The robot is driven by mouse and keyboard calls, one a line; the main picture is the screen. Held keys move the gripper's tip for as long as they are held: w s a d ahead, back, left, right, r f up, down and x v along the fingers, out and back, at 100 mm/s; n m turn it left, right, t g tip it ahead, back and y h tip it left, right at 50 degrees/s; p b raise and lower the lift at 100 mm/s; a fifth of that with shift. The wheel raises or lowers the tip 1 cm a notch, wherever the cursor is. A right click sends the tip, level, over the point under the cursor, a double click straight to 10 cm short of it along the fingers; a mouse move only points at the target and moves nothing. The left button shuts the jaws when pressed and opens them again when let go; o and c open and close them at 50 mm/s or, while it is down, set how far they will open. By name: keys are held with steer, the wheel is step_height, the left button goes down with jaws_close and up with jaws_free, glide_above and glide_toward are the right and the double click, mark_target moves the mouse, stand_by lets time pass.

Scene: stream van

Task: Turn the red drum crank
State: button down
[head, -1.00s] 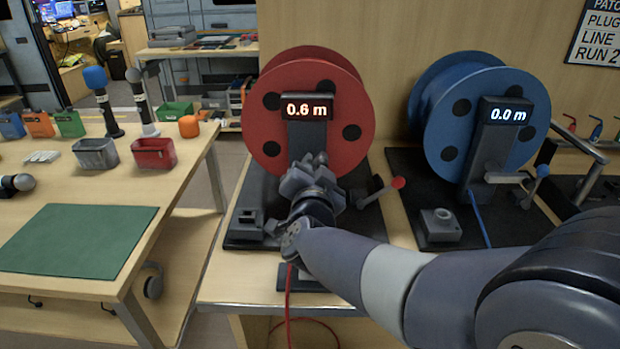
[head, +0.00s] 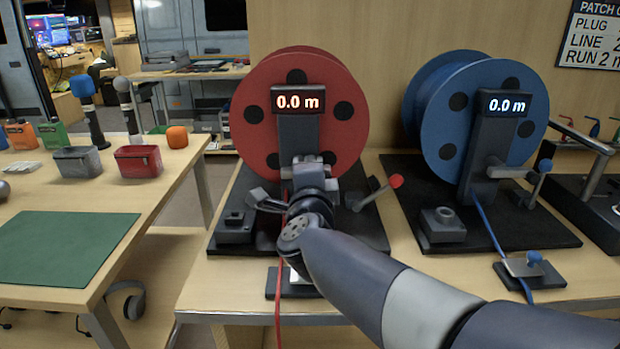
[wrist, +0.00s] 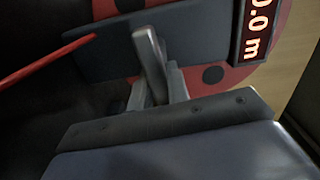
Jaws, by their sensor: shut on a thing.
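The red drum (head: 258,135) stands upright on a dark base, and its display (head: 298,102) reads 0.0 m. My gripper (head: 308,162) is in front of the drum's dark post, below the display. In the wrist view my gripper (wrist: 158,92) is shut on a grey bar of the red drum's crank (wrist: 149,58). In the head view my gripper and wrist hide most of the crank. The red drum also shows in the wrist view (wrist: 270,50), behind the post.
A red-knobbed lever (head: 377,193) stands close right of my wrist. A red cable (head: 279,310) runs down past the bench's front edge. The blue drum (head: 437,120) stands to the right, its display reading 0.0 m. A table with a green mat (head: 60,247) is at left.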

steer(key=shift+f+m+b, duration=0.1)
steer(key=shift+m+b, duration=0.25)
steer(key=shift+m, duration=0.25)
steer(key=c, duration=1.4)
jaws_free()
steer(key=shift+o, duration=0.2)
steer(key=shift+s, duration=0.1)
steer(key=s+p, duration=0.3)
steer(key=s, duration=0.7)
steer(key=shift+s+a, duration=0.2)
steer(key=shift+s, duration=0.1)
steer(key=w+b, duration=0.1)
steer(key=w, duration=0.4)
steer(key=w+b, duration=0.2)
steer(key=w, duration=0.3)
steer(key=shift+w+d, duration=0.2)
steer(key=shift+w, duration=0.2)
